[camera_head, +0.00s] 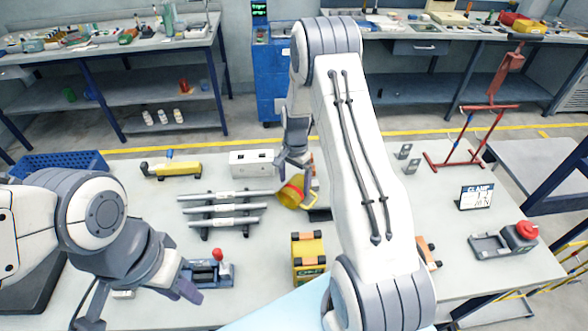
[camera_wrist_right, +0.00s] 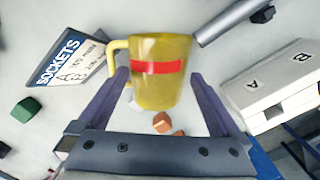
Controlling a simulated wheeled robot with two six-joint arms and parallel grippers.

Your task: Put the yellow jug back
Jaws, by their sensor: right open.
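The yellow jug (camera_head: 291,193) with a red band is near the middle of the table, just below my right gripper (camera_head: 294,164). It looks tilted in the head view. In the right wrist view the jug (camera_wrist_right: 160,82) lies between the two spread fingers of my right gripper (camera_wrist_right: 160,88), its handle toward the left finger. A gap shows at the right finger; contact at the handle side is unclear. My left gripper (camera_head: 180,286) is low at the left, near a device with a red knob (camera_head: 218,262); its jaws are not clear.
A rack with silver bars (camera_head: 222,209) stands left of the jug, and a white box (camera_head: 252,163) behind it. A yellow-black block (camera_head: 308,257) is in front. A CLAMP sign (camera_head: 477,196) and red-button device (camera_head: 520,237) are at right. A SOCKETS sign (camera_wrist_right: 68,52) shows in the wrist view.

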